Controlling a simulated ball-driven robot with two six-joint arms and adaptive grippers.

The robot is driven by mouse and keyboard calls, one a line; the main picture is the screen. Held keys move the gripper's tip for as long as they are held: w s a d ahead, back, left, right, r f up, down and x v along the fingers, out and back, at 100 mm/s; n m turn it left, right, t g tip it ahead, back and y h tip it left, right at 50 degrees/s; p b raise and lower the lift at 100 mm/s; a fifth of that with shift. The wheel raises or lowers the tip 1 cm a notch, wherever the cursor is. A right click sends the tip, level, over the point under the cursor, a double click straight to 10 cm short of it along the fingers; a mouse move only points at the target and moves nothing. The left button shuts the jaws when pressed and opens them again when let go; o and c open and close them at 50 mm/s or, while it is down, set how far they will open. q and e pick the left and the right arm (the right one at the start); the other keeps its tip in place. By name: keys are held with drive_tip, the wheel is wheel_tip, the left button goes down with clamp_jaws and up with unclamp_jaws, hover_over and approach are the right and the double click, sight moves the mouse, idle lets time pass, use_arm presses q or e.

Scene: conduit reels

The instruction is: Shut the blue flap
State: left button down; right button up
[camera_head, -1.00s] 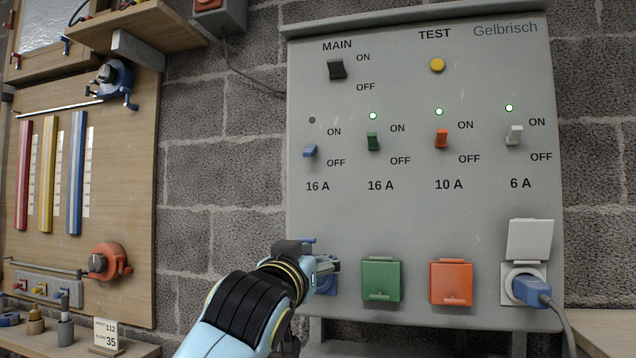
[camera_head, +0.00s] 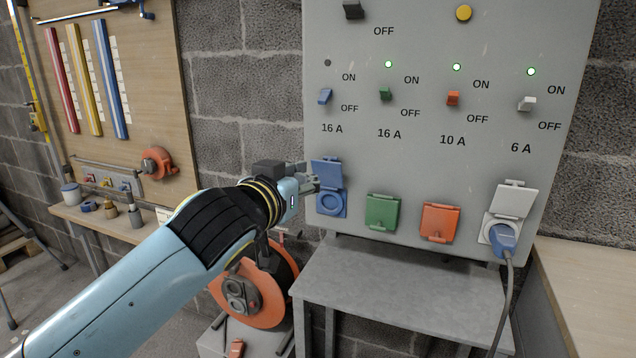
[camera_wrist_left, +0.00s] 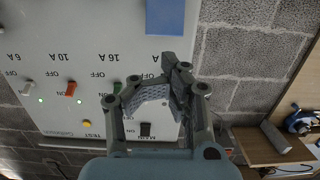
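The blue flap (camera_head: 327,173) on the grey panel stands raised, above the open blue socket (camera_head: 331,203). My left gripper (camera_head: 311,181) is at the flap's left edge in the head view; I cannot tell whether it touches. In the left wrist view, which is upside down, a blue surface (camera_wrist_left: 165,16), apparently the flap, lies beyond the fingertips. The left gripper's fingers (camera_wrist_left: 170,75) come together there with nothing seen between them. My right gripper is not in view.
The green flap (camera_head: 382,211) and orange flap (camera_head: 439,222) are down. The white flap (camera_head: 514,199) is up over a blue plug (camera_head: 503,238) with a cable. A grey table (camera_head: 400,285) stands below the panel. An orange reel (camera_head: 262,308) is under my left arm.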

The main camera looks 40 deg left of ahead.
use_arm(q)
approach(330, 169)
drive_tip(key=w+r, duration=0.2)
drive_tip(key=shift+w+a+f+b, duration=0.1)
drive_tip(key=shift+w+a+f, duration=0.1)
drive_tip(key=shift+f, duration=0.6)
drive_tip(key=shift+w+a+f+b, duration=0.15)
drive_tip(key=shift+w+f, duration=0.05)
drive_tip(key=shift+f, duration=0.55)
drive_tip(key=shift+w+a+f+b, duration=0.1)
drive_tip(key=shift+w+a+f, duration=0.1)
drive_tip(key=shift+f, duration=0.6)
drive_tip(key=shift+s, duration=0.15)
